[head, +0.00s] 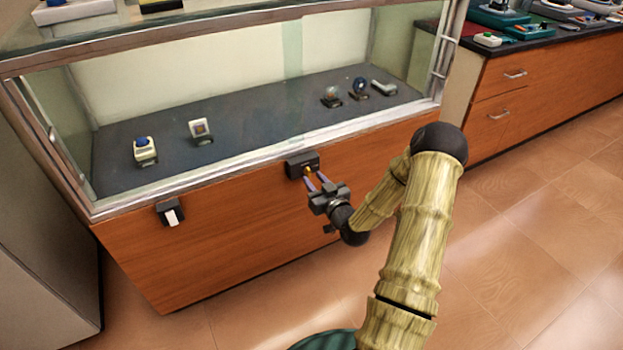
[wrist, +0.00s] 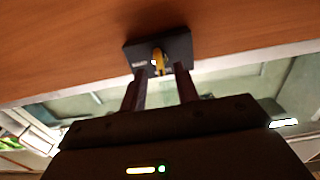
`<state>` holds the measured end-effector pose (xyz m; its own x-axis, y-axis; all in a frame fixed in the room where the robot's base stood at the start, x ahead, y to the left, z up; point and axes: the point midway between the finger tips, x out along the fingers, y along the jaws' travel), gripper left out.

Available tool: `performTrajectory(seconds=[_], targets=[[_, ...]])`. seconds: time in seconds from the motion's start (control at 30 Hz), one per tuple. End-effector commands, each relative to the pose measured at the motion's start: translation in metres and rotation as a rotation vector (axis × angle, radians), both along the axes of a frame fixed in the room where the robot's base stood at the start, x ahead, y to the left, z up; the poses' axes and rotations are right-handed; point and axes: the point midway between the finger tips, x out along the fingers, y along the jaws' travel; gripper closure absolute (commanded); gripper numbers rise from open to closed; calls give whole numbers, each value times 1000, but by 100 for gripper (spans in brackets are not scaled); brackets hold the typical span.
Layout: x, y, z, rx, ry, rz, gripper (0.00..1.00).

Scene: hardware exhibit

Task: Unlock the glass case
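The glass case (head: 267,140) has a wooden base and clear panes with small items inside. A black lock box (head: 301,163) is on the wooden front just below the glass; it also shows in the wrist view (wrist: 178,47). A small yellow key-like piece (wrist: 158,62) sticks out of the lock box, and it shows in the head view (head: 308,171). My gripper (head: 313,178) is right in front of the lock box. In the wrist view its fingers (wrist: 160,74) stand apart on either side of the yellow piece, with a gap visible on each side.
A second black box with a white tab (head: 170,214) is on the case front at the left. A wooden drawer counter (head: 540,90) with several devices stands at the right. A grey cabinet (head: 40,250) is at the left edge. The tiled floor (head: 520,240) at the right is clear.

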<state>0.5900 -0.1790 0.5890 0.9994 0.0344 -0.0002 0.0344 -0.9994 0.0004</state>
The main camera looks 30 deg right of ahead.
Motion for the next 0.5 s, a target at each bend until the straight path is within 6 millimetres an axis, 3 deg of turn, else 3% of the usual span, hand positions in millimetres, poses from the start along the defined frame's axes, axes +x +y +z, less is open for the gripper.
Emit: performTrajectory(seconds=[0.2,0.5], targets=[[23,1,-1,0,-1,0,69],[25,1,0,1,0,0,69]])
